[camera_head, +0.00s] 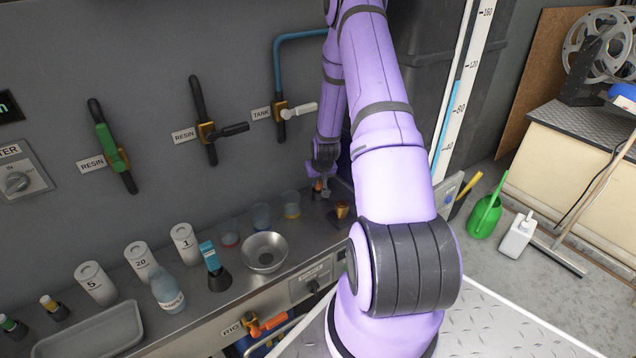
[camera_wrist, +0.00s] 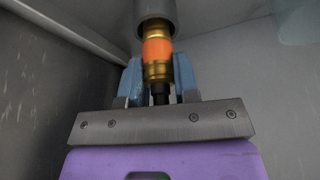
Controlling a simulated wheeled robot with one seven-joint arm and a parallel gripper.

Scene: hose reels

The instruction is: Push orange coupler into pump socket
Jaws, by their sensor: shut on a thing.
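The orange coupler (camera_wrist: 157,50) has an orange band between brass collars. My gripper (camera_wrist: 158,72), with blue fingers, is shut on the coupler from both sides, and a dark hose end shows below it. The coupler's far brass end meets the mouth of a grey cylindrical socket (camera_wrist: 155,10), in line with it. I cannot tell how deep the end sits inside. In the head view my gripper (camera_head: 321,186) is low near the wall at the back of the counter, with a small orange spot of the coupler (camera_head: 317,186) beside it. The socket is not clear there.
The steel counter (camera_head: 205,318) holds a metal bowl (camera_head: 264,250), several white canisters (camera_head: 185,243) and small cups (camera_head: 291,204) left of my gripper. A small brass-coloured piece (camera_head: 342,209) stands close to it. Valves with RESIN and TANK labels (camera_head: 261,114) are on the wall above.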

